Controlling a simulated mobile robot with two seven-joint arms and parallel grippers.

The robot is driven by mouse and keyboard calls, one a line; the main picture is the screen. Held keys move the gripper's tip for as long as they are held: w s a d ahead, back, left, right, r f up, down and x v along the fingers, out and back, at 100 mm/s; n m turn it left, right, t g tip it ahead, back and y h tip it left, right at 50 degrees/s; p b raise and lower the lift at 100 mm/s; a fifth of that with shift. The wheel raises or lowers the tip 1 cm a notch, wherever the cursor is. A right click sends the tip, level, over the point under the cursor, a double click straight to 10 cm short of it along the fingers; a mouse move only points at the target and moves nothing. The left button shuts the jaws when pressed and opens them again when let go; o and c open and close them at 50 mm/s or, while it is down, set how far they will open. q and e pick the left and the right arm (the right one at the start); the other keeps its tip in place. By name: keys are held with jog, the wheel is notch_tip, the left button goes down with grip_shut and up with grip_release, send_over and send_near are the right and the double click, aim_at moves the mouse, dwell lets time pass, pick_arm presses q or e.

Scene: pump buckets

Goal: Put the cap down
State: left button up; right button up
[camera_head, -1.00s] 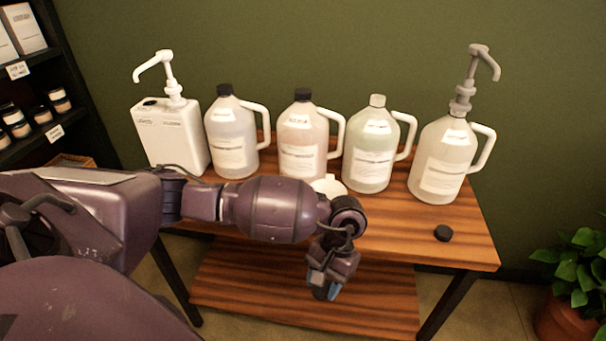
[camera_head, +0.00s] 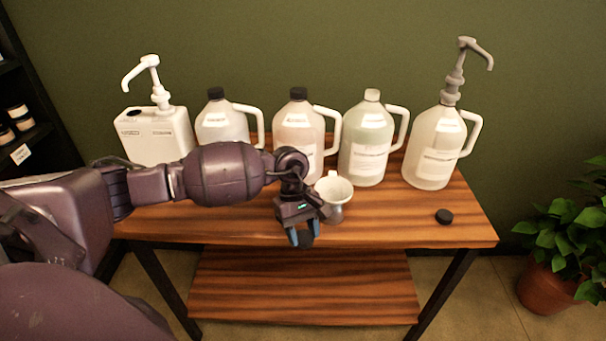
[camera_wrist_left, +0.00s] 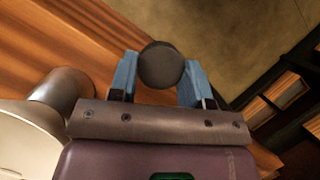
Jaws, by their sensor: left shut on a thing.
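My left gripper (camera_head: 302,238) is over the front part of the table top, left of the white funnel. It is shut on a dark round cap (camera_wrist_left: 161,65), which sits between the two blue fingers in the left wrist view. In the head view the cap (camera_head: 305,239) shows as a small dark shape between the fingertips. I cannot tell whether the cap touches the wood. A second black cap (camera_head: 444,216) lies on the right part of the wooden table (camera_head: 400,232). My right gripper is not in view.
The white funnel (camera_head: 335,193) stands just right of my gripper. Behind stand a white pump canister (camera_head: 155,135) and several handled jugs, the rightmost (camera_head: 434,148) with a grey pump. The table's front right is mostly clear. A potted plant (camera_head: 548,287) is at right.

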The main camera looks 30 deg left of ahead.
pick_arm(q)
jog(key=w+a+r+n+t, duration=0.55)
jog(key=a+r+n, duration=0.3)
jog(key=n, duration=0.55)
notch_tip(320, 180, up, 9)
jog(key=n+y, duration=0.6)
jog(key=n, duration=0.8)
send_over(272, 192)
jog(key=s, duration=0.1)
jog(key=shift+t, duration=0.45)
jog(key=f+b, duration=0.1)
jog(key=f, duration=1.2)
jog(key=shift+d, duration=0.2)
jog(key=shift+f, duration=0.5)
notch_tip(272, 192, down, 5)
jog(key=shift+s+f+b, duration=0.1)
jog(key=shift+b, duration=0.3)
jog(key=shift+f, duration=0.25)
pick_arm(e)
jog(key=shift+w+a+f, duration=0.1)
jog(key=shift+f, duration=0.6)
